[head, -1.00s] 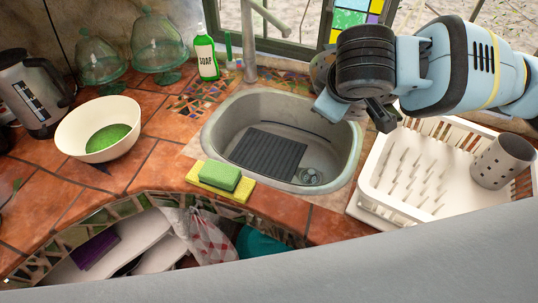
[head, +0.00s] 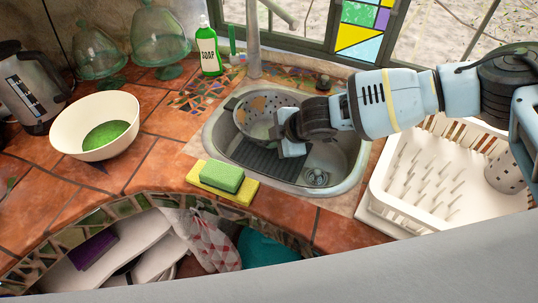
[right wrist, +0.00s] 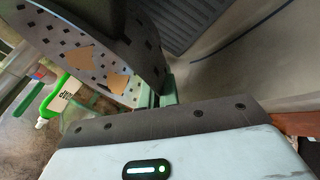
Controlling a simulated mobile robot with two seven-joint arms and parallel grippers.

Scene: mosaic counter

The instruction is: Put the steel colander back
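The steel colander (head: 257,128), a grey bowl with dark holes and tan patches inside, is over the back left part of the sink (head: 341,181) in the head view. My right gripper (head: 284,137) is shut on its right-hand rim. The right wrist view shows the perforated wall (right wrist: 92,58) close up, with its edge at the green-grey fingers (right wrist: 165,92). I cannot tell whether the colander touches the sink. My left gripper is not in view.
A black ribbed mat (head: 270,160) lies in the sink. A white dish rack (head: 410,215) with a perforated holder (head: 503,172) stands right. The sponge (head: 222,176), soap bottle (head: 207,52) and cream bowl (head: 97,127) are left. Tiles between bowl and sink are clear.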

